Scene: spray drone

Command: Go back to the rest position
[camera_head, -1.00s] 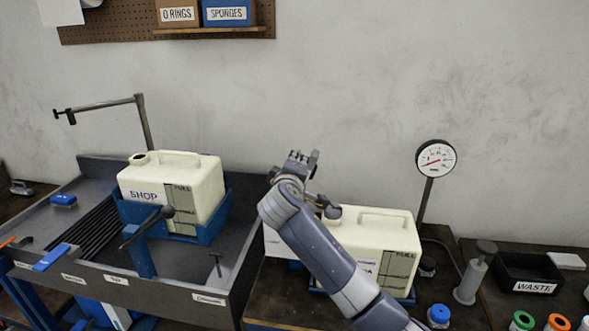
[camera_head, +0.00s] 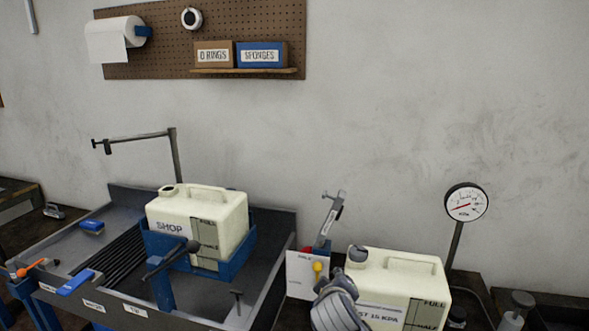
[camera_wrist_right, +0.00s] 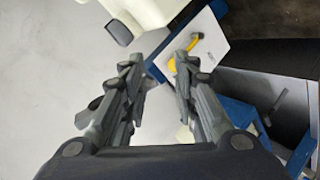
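My right gripper shows in the right wrist view (camera_wrist_right: 160,85) with its two fingers apart and nothing between them. In the head view, part of my right arm or gripper (camera_head: 337,304) is low in the picture, in front of a white card and left of the right-hand tank (camera_head: 395,290). My left gripper is not in view. A cream tank marked SHOP (camera_head: 200,215) sits upright in a blue holder over the grey sink. In the wrist view a white card with a yellow part (camera_wrist_right: 200,45) lies beyond the fingers.
A pressure gauge (camera_head: 466,202) stands on a post behind the right-hand tank. A grey sink (camera_head: 275,255) with a hooked post (camera_head: 175,155) is on the left. A pegboard (camera_head: 165,60) with boxes and a paper roll (camera_head: 107,40) hangs on the wall. The air above the tanks is clear.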

